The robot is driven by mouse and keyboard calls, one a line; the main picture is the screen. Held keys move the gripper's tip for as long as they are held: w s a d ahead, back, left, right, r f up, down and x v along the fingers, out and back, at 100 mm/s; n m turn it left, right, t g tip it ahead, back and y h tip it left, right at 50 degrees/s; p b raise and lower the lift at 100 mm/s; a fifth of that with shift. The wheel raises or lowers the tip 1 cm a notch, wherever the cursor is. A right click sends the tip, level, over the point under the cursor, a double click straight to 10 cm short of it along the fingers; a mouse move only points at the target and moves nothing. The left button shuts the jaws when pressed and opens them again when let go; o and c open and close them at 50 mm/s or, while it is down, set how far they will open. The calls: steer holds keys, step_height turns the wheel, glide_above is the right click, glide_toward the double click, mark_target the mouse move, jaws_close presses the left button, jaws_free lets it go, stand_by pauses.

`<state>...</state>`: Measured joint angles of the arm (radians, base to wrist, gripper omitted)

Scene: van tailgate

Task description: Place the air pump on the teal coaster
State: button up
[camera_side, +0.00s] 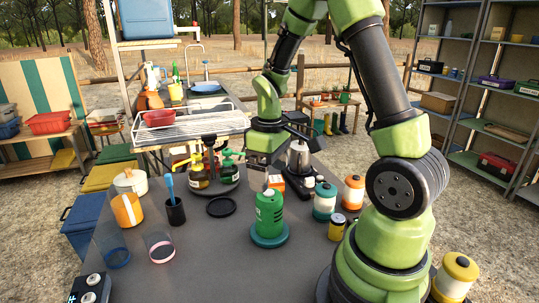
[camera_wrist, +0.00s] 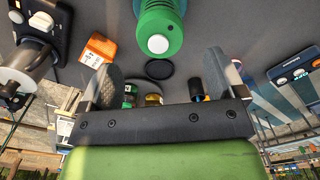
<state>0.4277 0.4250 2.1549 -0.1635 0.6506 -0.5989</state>
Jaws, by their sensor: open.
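The green air pump (camera_side: 269,212), a squat bottle shape with a pale label, stands upright on the teal coaster (camera_side: 286,238) in the side view. In the wrist view the air pump (camera_wrist: 158,28) is at the top centre, its white round end towards the camera. The coaster's rim shows beneath the pump; the rest is hidden by it. My gripper (camera_side: 265,162) is above the table, behind and higher than the pump, apart from it. In the wrist view my gripper (camera_wrist: 163,78) has its fingers wide apart with nothing held between them.
A black disc (camera_side: 221,207) lies left of the pump. An orange box (camera_side: 276,182) and a black-based appliance (camera_side: 300,160) stand behind it. Jars (camera_side: 324,200) stand right; pump bottles (camera_side: 200,175), a brush cup (camera_side: 175,212) and glasses (camera_side: 160,248) left. The front-centre table is clear.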

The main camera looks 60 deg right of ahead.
step_height(320, 180, up, 4)
steer(key=shift+f, duration=0.25)
steer(key=shift+a+r, duration=0.1)
steer(key=shift+r, duration=0.25)
steer(key=s+a+r+m+t+y, duration=0.2)
steer(key=s+a+r+m+t, duration=0.2)
steer(key=s+a+r+t, duration=0.3)
steer(key=s+a+r, duration=0.2)
steer(key=a+r, duration=0.3)
steer(key=a, duration=0.1)
